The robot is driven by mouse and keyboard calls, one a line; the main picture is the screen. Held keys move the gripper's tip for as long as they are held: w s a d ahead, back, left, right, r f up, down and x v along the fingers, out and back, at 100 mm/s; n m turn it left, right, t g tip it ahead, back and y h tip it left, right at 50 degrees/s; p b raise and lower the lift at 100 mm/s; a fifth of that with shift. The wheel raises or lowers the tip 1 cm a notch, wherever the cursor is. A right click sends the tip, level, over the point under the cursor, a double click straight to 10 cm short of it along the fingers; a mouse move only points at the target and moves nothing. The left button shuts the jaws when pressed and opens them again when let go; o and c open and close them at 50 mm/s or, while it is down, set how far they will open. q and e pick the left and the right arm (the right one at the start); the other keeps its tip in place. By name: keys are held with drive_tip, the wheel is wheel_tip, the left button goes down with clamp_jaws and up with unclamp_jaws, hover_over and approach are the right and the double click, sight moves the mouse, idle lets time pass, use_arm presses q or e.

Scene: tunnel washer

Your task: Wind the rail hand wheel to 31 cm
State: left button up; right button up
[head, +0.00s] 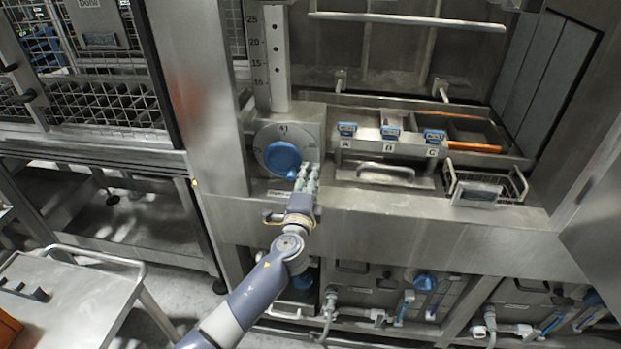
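The hand wheel (281,158) is a round blue knob on a grey dial plate, on the front of the steel machine, left of centre. Above it stands an upright scale (276,58) with marks reading 25, 20, 15 and 10 downward; its upper part is cut off by the picture's top edge. No pointer on it can be made out. My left gripper (308,174) is at the lower right edge of the knob, its fingers pointing up. I cannot tell whether they touch the knob or how far they are parted. My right gripper is not in view.
A horizontal rail (405,21) crosses above. A steel cart (70,300) stands lower left. Pipes and valves line the space below.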

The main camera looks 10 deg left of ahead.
use_arm(q)
drive_tip(key=s+p, duration=0.1)
drive_tip(key=s, duration=0.5)
drive_tip(key=shift+s+a, duration=0.25)
drive_tip(key=shift+s, duration=0.15)
drive_tip(key=shift+f, duration=0.1)
